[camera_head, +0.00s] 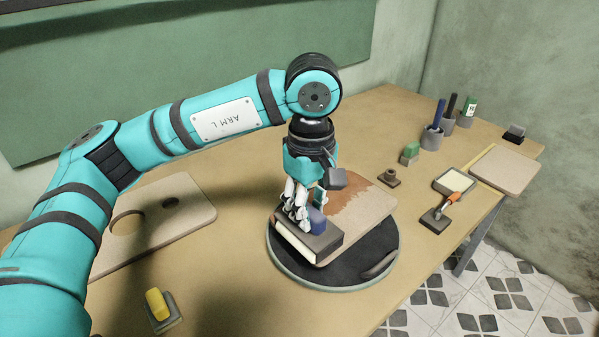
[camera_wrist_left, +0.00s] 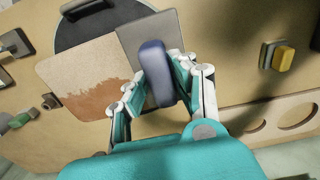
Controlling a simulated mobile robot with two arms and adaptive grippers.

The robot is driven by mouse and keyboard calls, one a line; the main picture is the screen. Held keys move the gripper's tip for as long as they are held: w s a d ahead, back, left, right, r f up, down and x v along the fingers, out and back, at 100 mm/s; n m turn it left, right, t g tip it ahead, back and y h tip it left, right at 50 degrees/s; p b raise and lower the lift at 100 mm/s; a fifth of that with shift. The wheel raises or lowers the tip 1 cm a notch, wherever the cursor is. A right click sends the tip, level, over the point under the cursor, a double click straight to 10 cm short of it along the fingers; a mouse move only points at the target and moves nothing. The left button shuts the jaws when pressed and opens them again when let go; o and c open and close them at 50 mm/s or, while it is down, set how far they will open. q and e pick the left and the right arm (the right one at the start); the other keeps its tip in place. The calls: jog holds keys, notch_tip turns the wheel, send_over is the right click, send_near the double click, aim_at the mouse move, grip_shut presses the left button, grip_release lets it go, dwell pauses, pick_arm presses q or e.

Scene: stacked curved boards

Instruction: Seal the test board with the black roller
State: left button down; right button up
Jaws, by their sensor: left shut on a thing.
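The test board appears to be the tan board (camera_head: 362,214) with a reddish-brown patch on its far part, lying on a round black turntable (camera_head: 340,275). It also shows in the wrist view (camera_wrist_left: 85,72). My left gripper (camera_head: 305,212) is shut on the blue handle (camera_wrist_left: 153,62) of a flat block (camera_head: 322,239) with a dark grey top and cream side. The block is over the board's near left part; I cannot tell if it touches. Fingers hide part of the handle. I cannot clearly identify a black roller. My right gripper is not in view.
An orange-handled tool (camera_head: 447,207) lies right, near a pale-filled tray (camera_head: 455,182) and another tan board (camera_head: 504,168). Grey cups (camera_head: 432,138) stand behind. A board with holes (camera_head: 190,225) lies left; a yellow-handled block (camera_head: 158,308) sits front left.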

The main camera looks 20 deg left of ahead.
pick_arm(q)
jog(key=shift+f+b, duration=0.55)
jog(key=shift+f, duration=0.05)
dwell(0.4)
jog(key=shift+w+d+r, duration=0.2)
jog(key=shift+w+d, duration=0.25)
jog(key=shift+w, duration=0.25)
jog(key=shift+w+d, duration=0.35)
jog(key=shift+w, duration=0.25)
jog(key=shift+w+d, duration=0.45)
jog(key=shift+w, duration=0.25)
jog(key=shift+w+d, duration=0.35)
jog(key=shift+w, duration=0.3)
